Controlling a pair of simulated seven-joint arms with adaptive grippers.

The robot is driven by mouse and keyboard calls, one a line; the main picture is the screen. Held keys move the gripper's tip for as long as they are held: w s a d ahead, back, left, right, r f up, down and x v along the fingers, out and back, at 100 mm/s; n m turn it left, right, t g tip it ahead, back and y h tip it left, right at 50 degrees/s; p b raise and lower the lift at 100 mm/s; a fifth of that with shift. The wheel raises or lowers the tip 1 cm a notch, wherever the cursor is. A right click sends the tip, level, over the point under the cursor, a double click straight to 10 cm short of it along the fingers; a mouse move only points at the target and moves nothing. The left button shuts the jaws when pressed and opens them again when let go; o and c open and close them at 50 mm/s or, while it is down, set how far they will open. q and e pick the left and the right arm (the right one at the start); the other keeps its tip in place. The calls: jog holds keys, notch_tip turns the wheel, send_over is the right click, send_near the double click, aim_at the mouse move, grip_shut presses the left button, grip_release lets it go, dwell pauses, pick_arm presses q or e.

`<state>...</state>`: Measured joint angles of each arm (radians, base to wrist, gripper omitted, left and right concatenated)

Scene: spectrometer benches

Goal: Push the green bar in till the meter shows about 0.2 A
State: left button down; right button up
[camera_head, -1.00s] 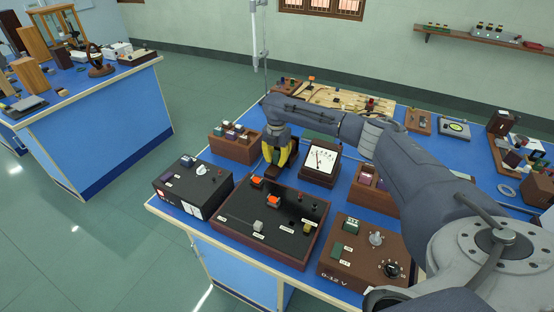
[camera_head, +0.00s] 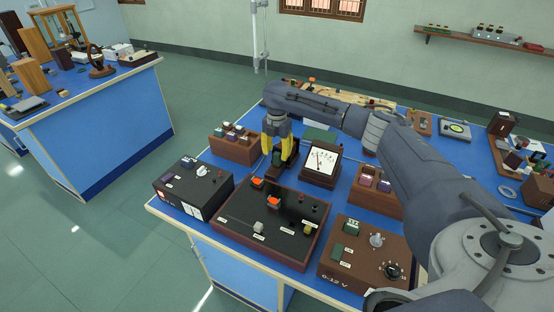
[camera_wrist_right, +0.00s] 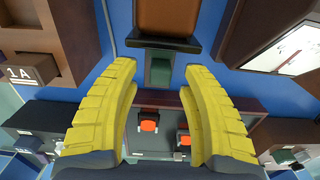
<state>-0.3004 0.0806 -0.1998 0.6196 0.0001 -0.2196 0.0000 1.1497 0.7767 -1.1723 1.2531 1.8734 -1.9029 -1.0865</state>
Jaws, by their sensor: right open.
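In the right wrist view a short green bar (camera_wrist_right: 159,68) sticks out from under a brown block with a black base, toward the dark panel. My right gripper (camera_wrist_right: 161,72) is open, with its yellow fingers on either side of the bar's near end; I cannot tell whether they touch it. In the head view the right gripper (camera_head: 275,152) hangs over the bench just behind the dark panel box, and the bar cannot be made out there. The white-faced meter (camera_head: 321,160) stands to its right; its needle is visible but the reading is too small to tell. My left gripper is out of view.
The panel box (camera_head: 262,241) with orange parts stands in front of the gripper. A black box (camera_head: 190,187) is to the left and a brown 0-12 V supply (camera_head: 360,262) to the right. Wooden block holders (camera_head: 240,152) (camera_head: 375,200) flank the meter.

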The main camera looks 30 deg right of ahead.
notch_tip(320, 180, up, 8)
jog(key=shift+f, duration=0.25)
dwell(0.5)
